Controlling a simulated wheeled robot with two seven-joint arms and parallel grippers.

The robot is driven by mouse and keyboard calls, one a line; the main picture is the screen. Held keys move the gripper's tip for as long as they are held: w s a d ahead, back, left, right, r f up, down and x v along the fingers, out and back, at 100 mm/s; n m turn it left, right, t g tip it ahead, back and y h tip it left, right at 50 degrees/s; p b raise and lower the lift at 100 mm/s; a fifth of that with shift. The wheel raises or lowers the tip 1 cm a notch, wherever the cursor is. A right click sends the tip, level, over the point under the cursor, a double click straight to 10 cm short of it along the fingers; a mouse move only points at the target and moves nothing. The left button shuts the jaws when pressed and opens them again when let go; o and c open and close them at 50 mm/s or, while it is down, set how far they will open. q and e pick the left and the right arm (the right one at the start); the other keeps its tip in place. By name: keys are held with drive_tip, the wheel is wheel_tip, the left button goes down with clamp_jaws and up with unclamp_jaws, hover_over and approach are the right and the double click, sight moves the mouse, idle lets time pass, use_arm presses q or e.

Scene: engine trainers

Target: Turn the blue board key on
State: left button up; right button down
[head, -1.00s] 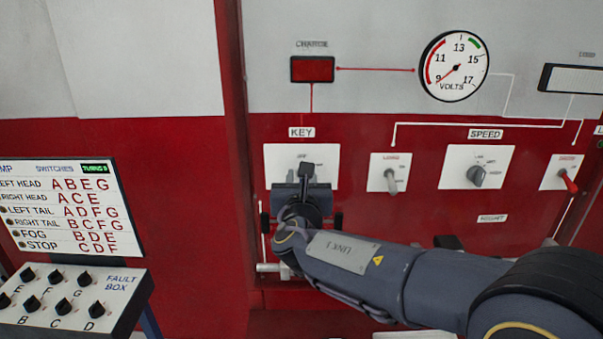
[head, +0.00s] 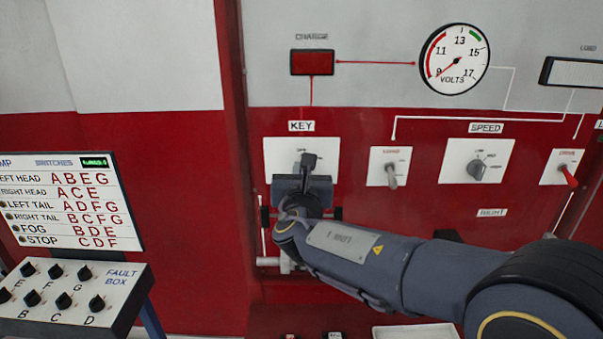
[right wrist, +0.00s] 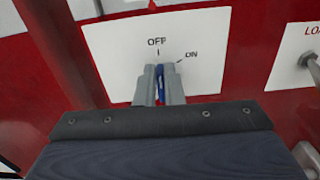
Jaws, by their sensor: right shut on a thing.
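The key plate (head: 275,158) is a white card under the "KEY" label on the red board. It also shows in the right wrist view (right wrist: 115,60), with "OFF" at the top and "ON" to its right. My right gripper (right wrist: 159,72) is at the plate, shut on the blue key (right wrist: 160,84). Only a narrow blue strip of the key shows between the fingers; it points up, roughly toward the "OFF" mark. In the head view my right gripper (head: 308,162) hides the key and most of the switch. My left gripper is not in view.
To the right are the load switch (head: 391,174), the speed knob (head: 477,171) and the red drive lever (head: 568,176). The charge lamp (head: 312,62) and volts gauge (head: 455,59) are above. A fault box (head: 70,300) stands at the left.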

drive_tip(key=shift+d+f+m+b, duration=0.25)
drive_tip(key=shift+m+b, duration=1.7)
drive_tip(key=shift+b, duration=0.7)
drive_tip(key=shift+d+f+m+b, duration=0.1)
drive_tip(key=shift+d+m+b, duration=0.1)
drive_tip(key=shift+m+b, duration=2.05)
drive_tip(key=shift+d+f+m+b, duration=0.25)
drive_tip(key=shift+m+b, duration=1.35)
drive_tip(key=shift+b, duration=1.4)
drive_tip(key=shift+r, duration=0.1)
drive_tip(key=c, duration=1.5)
unclamp_jaws()
drive_tip(key=shift+c, duration=0.2)
drive_tip(key=s+b, duration=0.1)
drive_tip(key=s, duration=0.7)
